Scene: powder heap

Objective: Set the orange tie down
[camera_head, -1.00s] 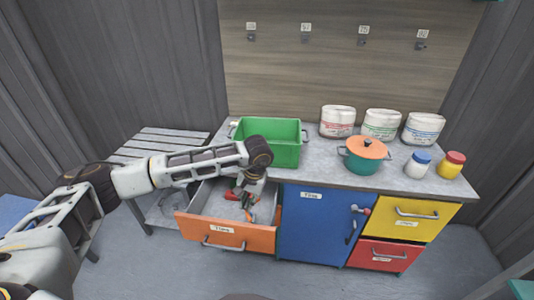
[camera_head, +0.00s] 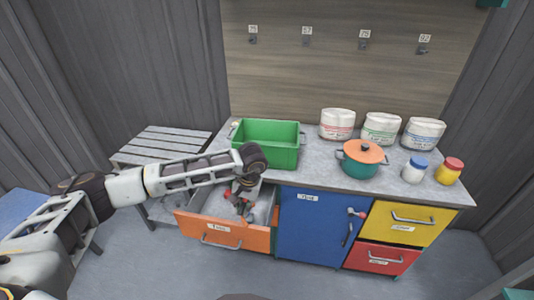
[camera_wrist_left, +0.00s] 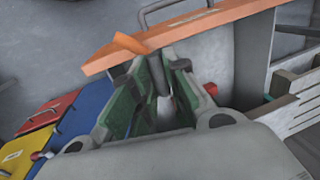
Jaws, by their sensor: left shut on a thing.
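My left gripper (camera_head: 244,208) reaches down into the open orange-fronted drawer (camera_head: 216,235). In the left wrist view my gripper (camera_wrist_left: 160,65) has its green-padded fingers close together, pointing at the drawer. The orange tie (camera_wrist_left: 130,44) shows as a small orange piece at the fingertips, in front of the drawer front. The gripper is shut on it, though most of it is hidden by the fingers. I cannot tell whether the tie touches the drawer floor. My right gripper is not in view.
A green bin (camera_head: 268,157) stands on the counter above the drawer. A teal pot (camera_head: 360,165) with an orange lid, several white bags and two jars stand farther right. A blue door (camera_head: 312,225) is beside the drawer. A slatted bench (camera_head: 160,145) is at the left.

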